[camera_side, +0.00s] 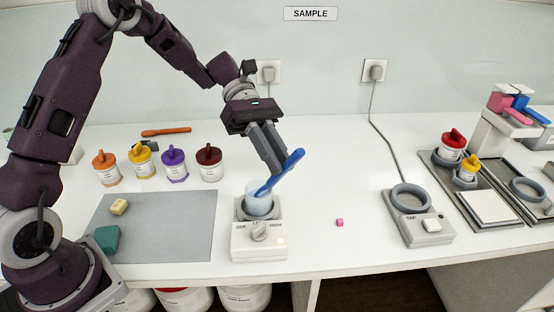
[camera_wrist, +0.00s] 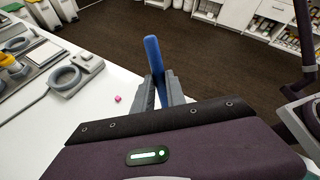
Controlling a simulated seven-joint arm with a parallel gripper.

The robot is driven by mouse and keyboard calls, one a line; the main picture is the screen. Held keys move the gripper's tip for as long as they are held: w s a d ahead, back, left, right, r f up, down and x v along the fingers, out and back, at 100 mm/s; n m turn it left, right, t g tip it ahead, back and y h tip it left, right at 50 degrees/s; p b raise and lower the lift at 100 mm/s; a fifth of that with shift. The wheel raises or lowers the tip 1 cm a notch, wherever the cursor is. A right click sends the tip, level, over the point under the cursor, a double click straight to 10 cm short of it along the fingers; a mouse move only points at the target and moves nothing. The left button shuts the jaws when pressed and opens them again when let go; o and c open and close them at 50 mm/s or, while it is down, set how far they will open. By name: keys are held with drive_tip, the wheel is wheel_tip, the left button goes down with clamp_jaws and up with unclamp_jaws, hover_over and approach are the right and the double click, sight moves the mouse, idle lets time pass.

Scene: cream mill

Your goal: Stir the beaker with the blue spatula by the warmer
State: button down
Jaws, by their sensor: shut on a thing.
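The blue spatula (camera_side: 284,171) is held by my gripper (camera_side: 276,160), which is shut on it. The spatula is tilted, its upper end to the right and its lower end inside the beaker's mouth. The beaker (camera_side: 259,201) is pale and translucent and stands in the ring of the white warmer (camera_side: 259,240), which has a dial and a small light. In the wrist view the blue spatula (camera_wrist: 154,55) rises between my gripper's fingers (camera_wrist: 160,92). The beaker and the spatula's lower end are hidden there.
A grey mat (camera_side: 160,225) with a yellow block (camera_side: 119,207) and a green block (camera_side: 106,239) lies left. Several lidded jars (camera_side: 174,168) and an orange spatula (camera_side: 166,132) stand or lie behind. A pink cube (camera_side: 339,222) and a scale (camera_side: 417,220) are to the right.

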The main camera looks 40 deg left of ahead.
drive_tip(key=shift+a, duration=0.3)
drive_tip(key=shift+r, duration=2.55)
